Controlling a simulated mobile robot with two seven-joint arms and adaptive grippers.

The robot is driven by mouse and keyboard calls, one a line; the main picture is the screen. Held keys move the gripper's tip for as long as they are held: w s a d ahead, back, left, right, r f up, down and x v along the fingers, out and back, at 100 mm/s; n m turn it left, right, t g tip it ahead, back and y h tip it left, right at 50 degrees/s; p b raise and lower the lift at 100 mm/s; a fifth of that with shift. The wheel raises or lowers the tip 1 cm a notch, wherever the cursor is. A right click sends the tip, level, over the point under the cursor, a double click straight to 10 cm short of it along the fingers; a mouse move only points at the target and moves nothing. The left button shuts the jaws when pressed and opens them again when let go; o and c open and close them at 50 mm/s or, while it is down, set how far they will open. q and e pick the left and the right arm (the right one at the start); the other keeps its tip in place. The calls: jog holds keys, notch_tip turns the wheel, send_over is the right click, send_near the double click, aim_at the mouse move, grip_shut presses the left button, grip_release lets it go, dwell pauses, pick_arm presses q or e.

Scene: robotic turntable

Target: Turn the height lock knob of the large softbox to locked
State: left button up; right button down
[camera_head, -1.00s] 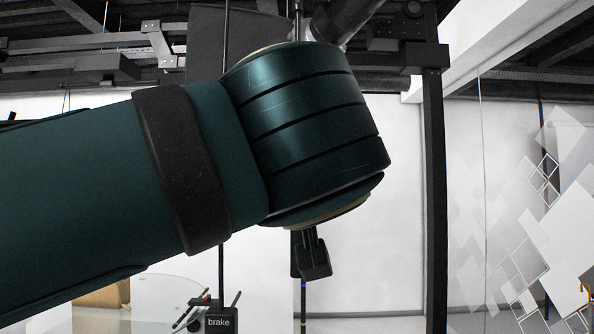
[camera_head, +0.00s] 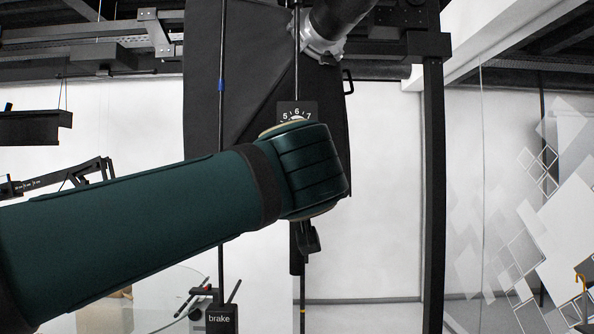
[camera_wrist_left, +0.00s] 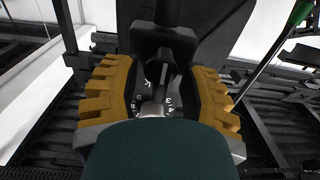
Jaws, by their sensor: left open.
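The large softbox (camera_head: 205,100) is a black panel in the upper middle of the head view, beside a thin vertical pole. A black dial plate (camera_head: 284,107) with white numerals 5, 6 and 7 shows above my left arm's joint, which hides its lower part. In the left wrist view, my left gripper (camera_wrist_left: 165,92) is open, its yellow-padded fingers on either side of a black knob (camera_wrist_left: 151,75) with white numerals around it. I cannot tell whether the fingers touch it. In the head view this gripper is hidden behind my arm. My right gripper is out of view.
A small black clamp-like part (camera_head: 309,239) is on the pole below my arm. A black box labelled "brake" (camera_head: 221,320) stands at the bottom. A dark cylinder with a silver collar (camera_head: 322,42) hangs at the top. A black post (camera_head: 436,190) stands to the right.

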pick_arm(q)
jog(key=shift+s, duration=0.1)
grip_shut()
jog(key=m+b, duration=0.1)
jog(key=m, duration=0.5)
jog(key=shift+d+m+b, duration=0.1)
jog(key=shift+m+b, duration=0.2)
jog(key=m, duration=0.2)
jog(key=shift+m, duration=0.3)
jog(key=m, duration=0.2)
jog(key=shift+m+p, duration=0.35)
jog(key=shift+m, duration=0.05)
jog(key=m, duration=0.3)
jog(key=m+p, duration=0.1)
jog(key=m, duration=0.2)
jog(key=shift+d+f+p, duration=0.1)
jog(key=shift+f+p, duration=0.1)
jog(key=shift+p, duration=0.1)
